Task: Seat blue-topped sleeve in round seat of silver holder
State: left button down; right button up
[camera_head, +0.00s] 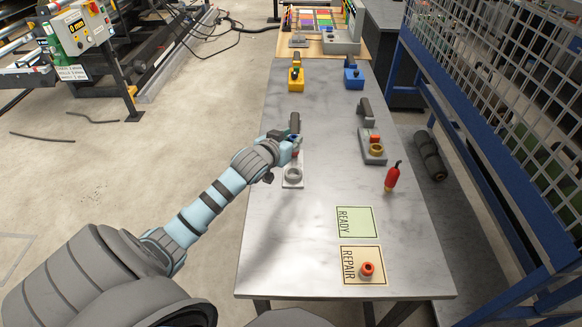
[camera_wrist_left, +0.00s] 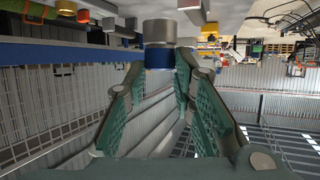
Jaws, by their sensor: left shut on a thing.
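My left gripper (camera_head: 293,146) is over the left side of the table, just behind the round seat of the silver holder (camera_head: 293,183). It is shut on the blue-topped sleeve, whose blue band (camera_wrist_left: 160,57) shows between the fingertips (camera_wrist_left: 160,70) in the left wrist view. A plain grey cylinder part adjoins the blue band there. In the head view the gripper mostly hides the sleeve. The holder's ring-shaped seat looks empty, and the sleeve is apart from it. I cannot tell the height of the sleeve. My right gripper is not in view.
A second grey holder with a brass ring (camera_head: 376,149) stands to the right, near a red bottle-like object (camera_head: 391,178). READY (camera_head: 355,222) and REPAIR (camera_head: 350,258) cards lie in front; a red ring part (camera_head: 367,269) is on REPAIR. Yellow (camera_head: 296,77) and blue (camera_head: 353,76) fixtures stand behind.

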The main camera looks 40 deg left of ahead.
aim_at(290, 178)
pick_arm(q)
notch_tip(290, 178, down, 12)
jog(key=shift+s+r+b, duration=0.15)
jog(key=shift+b, duration=0.95)
jog(key=shift+s+d, duration=0.2)
jog(key=c, duration=1.7)
grip_release()
jog(key=shift+w+a, duration=0.1)
jog(key=shift+w, duration=0.05)
jog(key=o, duration=0.4)
jog(key=shift+w+a+f, duration=0.15)
jog(key=shift+w+f, duration=0.1)
jog(key=shift+w, duration=0.05)
jog(key=shift+c, duration=0.2)
jog(key=shift+s+d+r, duration=0.2)
jog(key=shift+s+r, duration=0.25)
jog(key=shift+s, duration=0.1)
jog(key=p+v, duration=0.2)
jog(key=v, duration=0.9)
jog(key=shift+p, duration=0.4)
jog(key=shift+f, duration=0.1)
